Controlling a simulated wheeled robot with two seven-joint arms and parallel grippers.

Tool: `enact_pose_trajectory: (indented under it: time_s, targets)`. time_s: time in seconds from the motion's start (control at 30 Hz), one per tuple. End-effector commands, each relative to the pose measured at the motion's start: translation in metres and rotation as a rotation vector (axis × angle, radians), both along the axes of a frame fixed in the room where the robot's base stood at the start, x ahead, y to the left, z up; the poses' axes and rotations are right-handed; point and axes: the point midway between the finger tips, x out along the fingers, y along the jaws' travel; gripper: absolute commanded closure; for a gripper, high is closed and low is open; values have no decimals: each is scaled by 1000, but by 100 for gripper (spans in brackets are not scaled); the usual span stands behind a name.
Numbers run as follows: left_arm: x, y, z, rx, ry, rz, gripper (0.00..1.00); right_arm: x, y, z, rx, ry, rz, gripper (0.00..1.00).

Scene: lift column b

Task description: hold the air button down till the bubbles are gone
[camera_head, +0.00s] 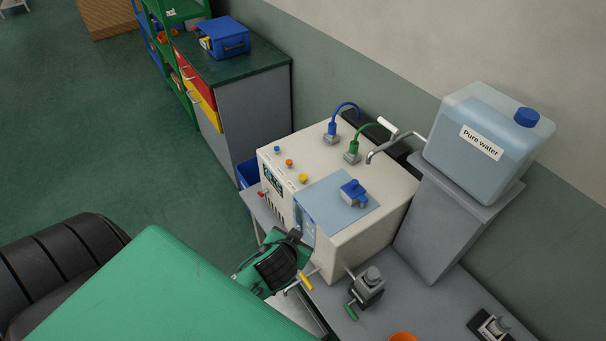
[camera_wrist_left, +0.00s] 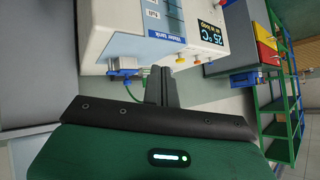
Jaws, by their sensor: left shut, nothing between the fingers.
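The white machine (camera_head: 352,235) has blue (camera_head: 277,149), orange (camera_head: 289,163) and yellow (camera_head: 303,178) buttons on its top left. Their labels are too small to read, so I cannot tell which is the air button. In the left wrist view the yellow button (camera_wrist_left: 180,60) lies just beyond my fingers. The water tank window (camera_wrist_left: 172,14) shows there with its label; I cannot make out bubbles. My left gripper (camera_head: 295,236) is in front of the machine, shut and empty; its dark fingers also show in the wrist view (camera_wrist_left: 160,82). My right gripper is out of view.
Blue and green hoses (camera_head: 372,126) and a metal spout stand behind. A pure water container (camera_head: 484,143) is on a grey stand at right. A metal valve (camera_head: 368,285) is on the bench in front.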

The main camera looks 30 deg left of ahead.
Motion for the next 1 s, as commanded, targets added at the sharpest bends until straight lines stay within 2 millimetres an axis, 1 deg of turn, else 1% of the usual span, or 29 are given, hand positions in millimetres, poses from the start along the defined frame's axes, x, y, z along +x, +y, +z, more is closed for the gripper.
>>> enact_pose_trajectory:
  time_s: [0.03,0.17,0.2,0.3,0.4,0.5,0.57,0.63,0.7,0.77,0.87,0.97,1.0]
  targets:
    - [18,4,21,22,-86,0,100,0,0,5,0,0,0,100]
    - [63,9,68,62,-323,-27,100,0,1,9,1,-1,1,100]
    - [77,8,82,72,-398,-51,100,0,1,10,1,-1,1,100]
    - [109,2,112,92,-566,-137,100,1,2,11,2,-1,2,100]
    - [135,-9,135,105,-697,-258,100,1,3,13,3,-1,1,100]
    - [157,-22,148,115,-779,-407,100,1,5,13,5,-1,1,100]
    - [168,-29,150,122,-802,-504,100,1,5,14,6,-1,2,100]
    - [180,-35,148,130,-801,-619,100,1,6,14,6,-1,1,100]
    - [191,-37,141,142,-771,-730,100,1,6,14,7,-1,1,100]
    - [200,-35,131,155,-723,-817,100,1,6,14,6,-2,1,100]
    - [214,-20,110,182,-600,-935,100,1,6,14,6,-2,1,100]
    - [226,9,86,218,-435,-1006,100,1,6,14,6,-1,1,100]
    - [231,25,77,236,-362,-1018,100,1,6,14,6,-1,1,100]
